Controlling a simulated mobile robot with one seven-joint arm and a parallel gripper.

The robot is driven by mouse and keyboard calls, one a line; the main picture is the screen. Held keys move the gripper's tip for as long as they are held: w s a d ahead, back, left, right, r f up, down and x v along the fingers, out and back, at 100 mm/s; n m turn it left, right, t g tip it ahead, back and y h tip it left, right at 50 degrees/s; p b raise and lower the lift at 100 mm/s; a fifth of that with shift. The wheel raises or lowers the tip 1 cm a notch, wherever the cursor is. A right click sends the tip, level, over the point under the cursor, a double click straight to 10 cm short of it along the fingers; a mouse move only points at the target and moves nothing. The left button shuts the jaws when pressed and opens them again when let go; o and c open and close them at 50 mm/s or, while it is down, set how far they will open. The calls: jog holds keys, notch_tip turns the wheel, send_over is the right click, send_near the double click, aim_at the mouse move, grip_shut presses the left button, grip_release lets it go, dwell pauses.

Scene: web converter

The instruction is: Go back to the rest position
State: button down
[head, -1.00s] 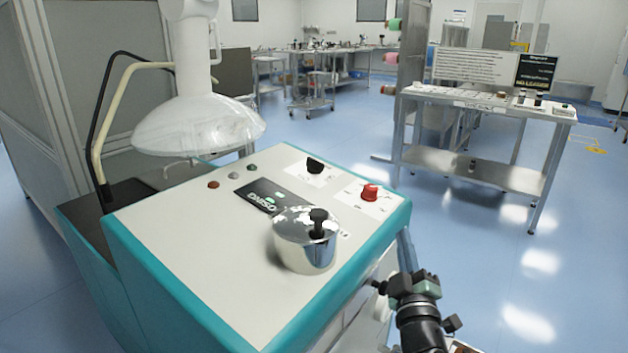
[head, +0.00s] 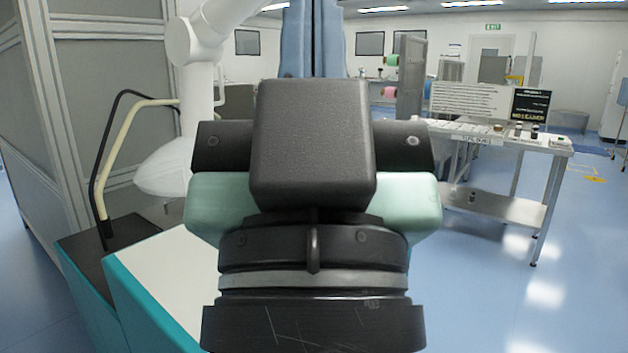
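My gripper (head: 314,40) stands upright and very near the head camera, filling the middle of the head view. Its black and pale green body covers much of the scene behind. Two blue-grey finger-like parts rise side by side above the black block and run out of the top of the picture. Their tips are out of view, so I cannot tell whether they are open or shut. No held object shows.
A steel table (head: 510,205) with signs and small items stands at right. Blue floor is clear at lower right.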

notch_tip(320, 180, up, 23)
jog(key=p, duration=2.1)
jog(key=shift+f, duration=0.15)
